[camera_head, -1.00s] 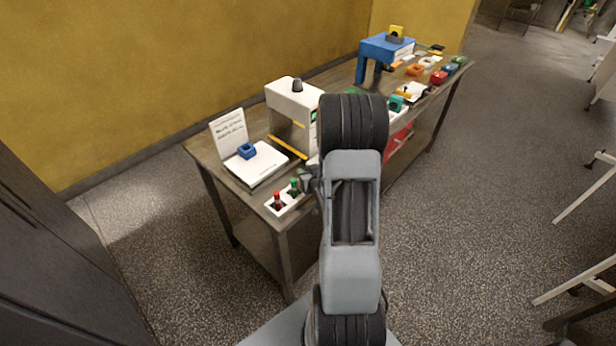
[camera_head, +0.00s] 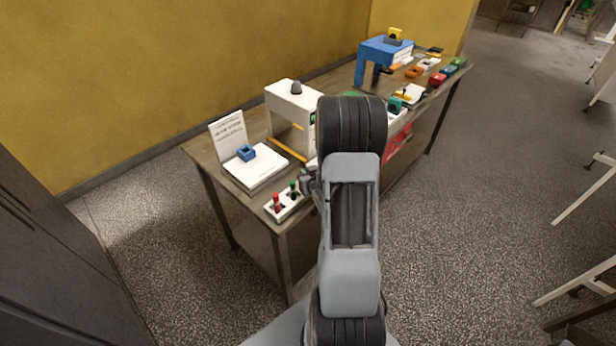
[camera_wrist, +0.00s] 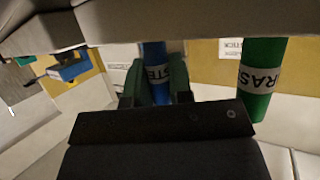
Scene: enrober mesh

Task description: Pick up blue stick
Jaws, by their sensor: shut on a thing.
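The blue stick (camera_wrist: 154,62) shows upright in the middle of the wrist view, with a white band carrying dark letters. My gripper (camera_wrist: 154,88) is shut on it, with a dark green finger on each side. In the head view my gripper (camera_head: 308,182) is small and partly hidden by my arm, at the right end of the white holder (camera_head: 269,212). The blue stick cannot be made out there. Whether its lower end is in the holder is hidden.
A green stick (camera_wrist: 262,70) stands close beside my gripper in the wrist view. A red stick (camera_head: 276,203) stands in the holder. A white pad (camera_head: 262,175) with a blue block (camera_head: 246,153) and a white machine (camera_head: 283,100) are behind on the table (camera_head: 203,160).

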